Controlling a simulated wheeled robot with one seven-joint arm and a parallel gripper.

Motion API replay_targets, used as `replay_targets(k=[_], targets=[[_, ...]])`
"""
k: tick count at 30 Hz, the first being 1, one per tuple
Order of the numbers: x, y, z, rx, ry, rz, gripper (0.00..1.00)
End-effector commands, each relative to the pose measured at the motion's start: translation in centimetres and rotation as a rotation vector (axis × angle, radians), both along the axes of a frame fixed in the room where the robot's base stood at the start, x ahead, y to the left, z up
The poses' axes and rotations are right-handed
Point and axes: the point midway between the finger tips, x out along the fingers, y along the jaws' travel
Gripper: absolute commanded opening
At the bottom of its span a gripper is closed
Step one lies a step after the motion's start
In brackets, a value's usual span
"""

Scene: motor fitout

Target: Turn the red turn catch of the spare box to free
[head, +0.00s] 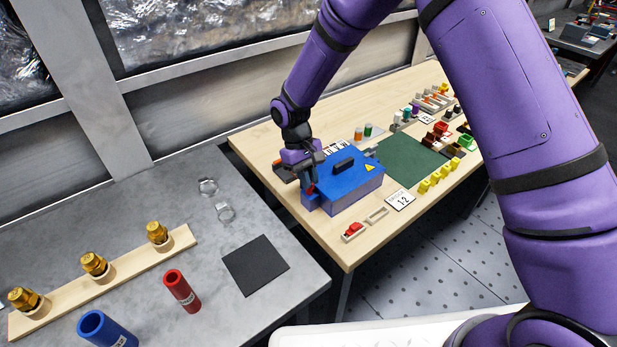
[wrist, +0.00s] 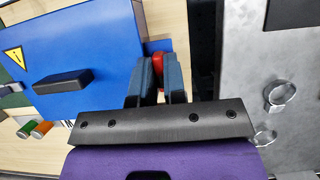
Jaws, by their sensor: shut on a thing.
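The spare box with its blue lid (head: 342,172) stands on the wooden bench near its left end. A black handle and a yellow warning triangle are on the lid, which also shows in the wrist view (wrist: 100,60). The red turn catch (head: 310,189) is at the box's left side. It shows in the wrist view (wrist: 160,56) between the fingers of my gripper (wrist: 160,75). My gripper (head: 309,180) reaches down from above and is shut on the catch. The fingers hide most of the catch, so I cannot tell its angle.
A small tray with a red piece (head: 353,230) and a card marked 12 (head: 400,200) lie before the box. A grey table (head: 215,255) with clamps and a black pad (head: 255,265) adjoins at left.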

Motion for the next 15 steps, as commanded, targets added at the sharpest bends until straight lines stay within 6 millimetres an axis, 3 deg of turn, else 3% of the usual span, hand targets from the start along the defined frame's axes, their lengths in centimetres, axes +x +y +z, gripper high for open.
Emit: replay_targets(k=[14,15], targets=[[0.05,0.00,0.00,0.001,-0.002,0.014,0.00],[0.05,0.00,0.00,0.000,-0.002,0.013,0.19]])
